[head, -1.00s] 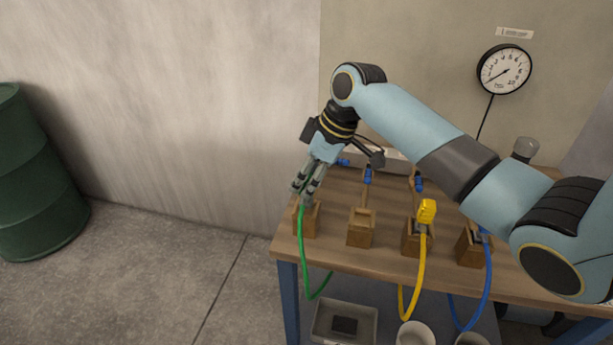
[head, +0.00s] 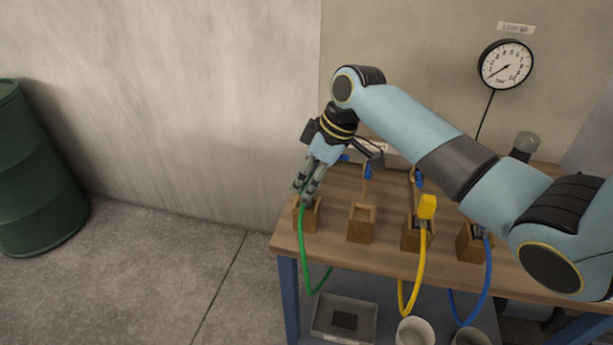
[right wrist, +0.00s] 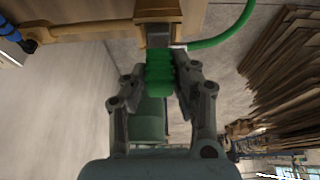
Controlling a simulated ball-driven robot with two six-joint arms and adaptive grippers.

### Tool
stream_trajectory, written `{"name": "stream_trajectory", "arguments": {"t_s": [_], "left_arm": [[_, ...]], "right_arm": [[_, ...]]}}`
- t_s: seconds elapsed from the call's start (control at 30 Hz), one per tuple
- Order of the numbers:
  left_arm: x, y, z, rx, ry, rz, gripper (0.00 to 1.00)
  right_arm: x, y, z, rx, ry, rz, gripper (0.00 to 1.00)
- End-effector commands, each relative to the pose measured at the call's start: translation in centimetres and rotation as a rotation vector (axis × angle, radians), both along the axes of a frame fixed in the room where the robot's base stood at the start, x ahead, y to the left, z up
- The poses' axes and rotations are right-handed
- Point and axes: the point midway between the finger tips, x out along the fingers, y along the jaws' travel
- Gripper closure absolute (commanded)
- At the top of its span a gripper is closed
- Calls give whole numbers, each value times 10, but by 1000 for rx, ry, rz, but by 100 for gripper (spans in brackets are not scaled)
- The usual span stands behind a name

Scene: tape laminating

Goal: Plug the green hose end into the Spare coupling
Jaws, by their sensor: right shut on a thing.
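My right gripper (head: 308,181) is at the leftmost wooden block (head: 307,217) on the bench. The right wrist view shows its fingers (right wrist: 160,88) closed around the ribbed green hose end (right wrist: 160,72). That end touches or sits at the wooden block (right wrist: 158,14); how deep it sits is hidden. The green hose (head: 303,255) hangs in a loop over the bench's front edge. Several blue couplings (head: 367,173) stand at the back of the bench. I cannot tell which is the Spare coupling, as no label is readable. My left gripper is not in view.
An empty wooden block (head: 361,224) stands right of the green one. A yellow hose (head: 421,270) and a blue hose (head: 488,265) hang from blocks further right. A gauge (head: 505,64) is on the wall. A tray (head: 320,320) and cups sit below. A green barrel (head: 25,170) stands left.

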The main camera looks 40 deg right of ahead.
Motion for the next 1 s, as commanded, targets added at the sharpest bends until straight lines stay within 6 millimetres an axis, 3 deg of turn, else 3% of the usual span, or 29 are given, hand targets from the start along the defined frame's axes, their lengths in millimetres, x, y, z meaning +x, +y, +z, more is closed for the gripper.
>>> {"name": "stream_trajectory", "arguments": {"t_s": [1.0], "left_arm": [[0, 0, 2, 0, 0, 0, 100]], "right_arm": [[0, 0, -6, 0, 0, 1, 100]]}}
